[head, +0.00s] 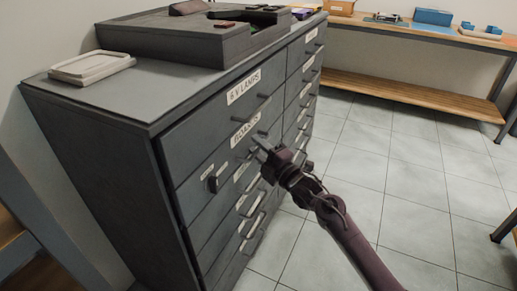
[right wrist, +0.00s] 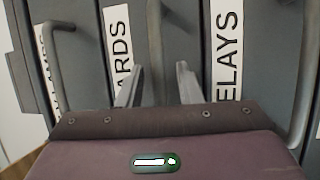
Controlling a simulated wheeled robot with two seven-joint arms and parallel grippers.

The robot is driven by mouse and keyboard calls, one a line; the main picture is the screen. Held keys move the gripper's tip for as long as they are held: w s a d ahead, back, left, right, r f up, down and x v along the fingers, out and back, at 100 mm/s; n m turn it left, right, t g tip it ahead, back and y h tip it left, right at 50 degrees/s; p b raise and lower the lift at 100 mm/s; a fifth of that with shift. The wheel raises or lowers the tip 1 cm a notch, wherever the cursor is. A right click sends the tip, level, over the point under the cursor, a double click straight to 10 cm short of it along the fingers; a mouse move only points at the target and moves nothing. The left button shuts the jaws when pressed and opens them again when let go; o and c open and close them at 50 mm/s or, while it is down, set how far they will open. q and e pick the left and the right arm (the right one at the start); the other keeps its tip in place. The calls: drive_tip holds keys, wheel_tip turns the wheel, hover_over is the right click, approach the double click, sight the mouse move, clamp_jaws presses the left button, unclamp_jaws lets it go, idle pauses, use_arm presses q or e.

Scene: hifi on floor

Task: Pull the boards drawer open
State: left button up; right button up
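The boards drawer (head: 205,153) is the second one down in the near column of a dark grey cabinet, and it looks closed. Its white label (head: 245,130) reads BOARDS, and part of it shows in the right wrist view (right wrist: 118,50). My right gripper (head: 260,143) is at the drawer front, fingers apart. In the right wrist view the boards handle (right wrist: 153,45) stands between the two fingertips (right wrist: 158,85), with gaps on both sides. I cannot tell how deep the fingers reach around it. My left gripper is not in view.
The lamps drawer (head: 215,118) is above and the relays label (right wrist: 226,45) is beside the right finger. A black knob-like piece (head: 213,184) sticks out below left. A grey tray (head: 92,66) lies on the cabinet top. The tiled floor (head: 400,200) in front is clear; a workbench (head: 420,38) stands behind.

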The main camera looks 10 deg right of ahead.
clamp_jaws()
drive_tip(key=shift+d, duration=0.1)
